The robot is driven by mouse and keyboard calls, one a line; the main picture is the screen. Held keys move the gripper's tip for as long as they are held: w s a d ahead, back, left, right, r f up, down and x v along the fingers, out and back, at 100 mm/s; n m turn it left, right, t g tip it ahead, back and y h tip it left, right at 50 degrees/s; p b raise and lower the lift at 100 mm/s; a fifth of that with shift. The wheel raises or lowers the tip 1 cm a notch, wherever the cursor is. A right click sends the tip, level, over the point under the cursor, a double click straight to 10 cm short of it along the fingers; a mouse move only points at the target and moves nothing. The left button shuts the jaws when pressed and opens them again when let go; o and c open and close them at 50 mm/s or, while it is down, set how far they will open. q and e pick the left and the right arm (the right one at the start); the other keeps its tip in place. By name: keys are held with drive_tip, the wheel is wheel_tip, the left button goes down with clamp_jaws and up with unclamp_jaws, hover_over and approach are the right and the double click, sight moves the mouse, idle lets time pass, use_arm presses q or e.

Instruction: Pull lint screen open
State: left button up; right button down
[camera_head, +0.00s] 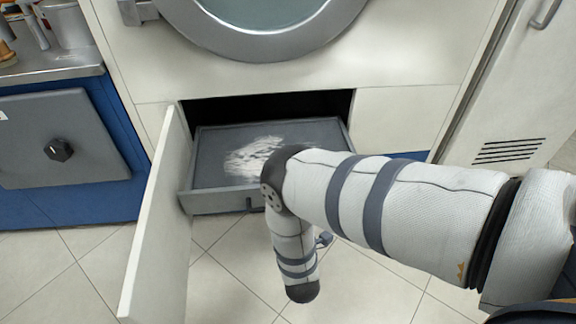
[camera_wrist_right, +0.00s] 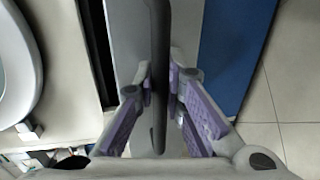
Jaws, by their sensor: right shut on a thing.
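The lint screen (camera_head: 308,135) is a grey drawer-like tray with a patch of white lint on top. In the head view it sticks out partway from the dark slot below the round dryer door. My right arm crosses in front of it, hiding its right front part and my right gripper. In the right wrist view my right gripper (camera_wrist_right: 160,82) has its purple-padded fingers on either side of a dark bar-shaped handle (camera_wrist_right: 158,125), shut on it. My left gripper is in neither view.
A cream access panel (camera_head: 160,220) stands swung open left of the slot. The round dryer door (camera_head: 265,45) is above. A grey box with a black knob (camera_head: 58,149) is at left, a vented cabinet (camera_head: 525,110) at right. Tiled floor (camera_head: 220,285) lies clear in front.

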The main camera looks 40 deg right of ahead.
drive_tip(key=c, duration=1.7)
unclamp_jaws()
drive_tip(key=shift+o, duration=0.2)
drive_tip(key=v, duration=1.2)
